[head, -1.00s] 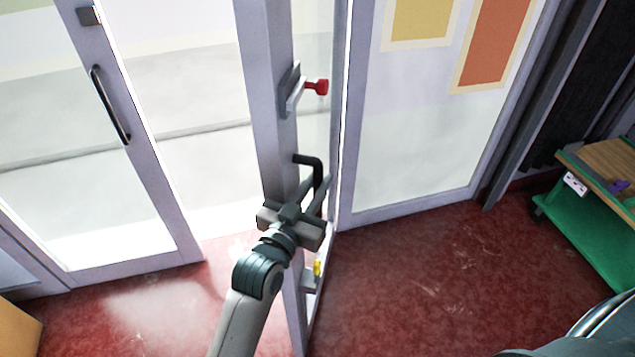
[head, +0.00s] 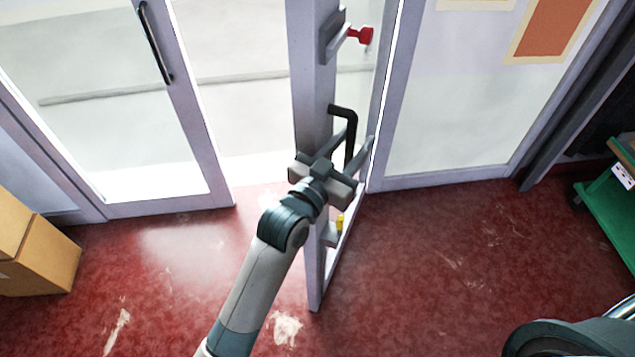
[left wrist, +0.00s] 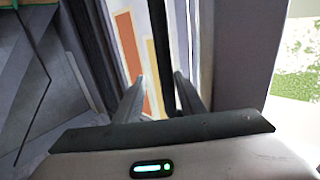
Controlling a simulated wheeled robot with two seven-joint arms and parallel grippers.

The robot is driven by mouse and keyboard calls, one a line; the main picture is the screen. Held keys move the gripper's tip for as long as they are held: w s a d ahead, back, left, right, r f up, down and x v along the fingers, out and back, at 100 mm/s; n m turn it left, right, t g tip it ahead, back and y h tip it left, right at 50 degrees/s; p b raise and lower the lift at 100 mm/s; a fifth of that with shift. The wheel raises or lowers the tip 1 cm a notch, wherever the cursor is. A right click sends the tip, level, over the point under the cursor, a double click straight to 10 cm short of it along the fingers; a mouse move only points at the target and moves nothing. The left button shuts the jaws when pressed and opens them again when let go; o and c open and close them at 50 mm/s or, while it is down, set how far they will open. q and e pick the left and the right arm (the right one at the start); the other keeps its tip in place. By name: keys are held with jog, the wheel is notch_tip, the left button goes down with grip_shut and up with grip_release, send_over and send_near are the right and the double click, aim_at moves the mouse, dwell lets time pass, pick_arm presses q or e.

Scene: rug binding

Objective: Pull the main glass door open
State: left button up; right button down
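The main glass door (head: 311,100), with a grey frame, stands swung open towards me, nearly edge-on in the middle of the head view. Its black bar handle (head: 351,130) sticks out on the right side. A red knob (head: 364,36) is higher up on it. My left gripper (head: 352,152) is at the handle, its fingers apart. In the left wrist view the black handle bar (left wrist: 164,45) runs between the two fingers (left wrist: 159,92), with gaps visible on both sides. Contact is unclear. My right gripper is out of view.
Another glass door panel (head: 160,120) with a black handle is at left, and a fixed glass panel (head: 450,90) at right. Cardboard boxes (head: 35,250) stand at far left, a green cart (head: 608,210) at far right. The red floor (head: 440,270) is clear between.

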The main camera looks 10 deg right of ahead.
pick_arm(q)
jog(key=b+v, duration=0.4)
jog(key=v, duration=1.2)
jog(key=shift+b, duration=0.4)
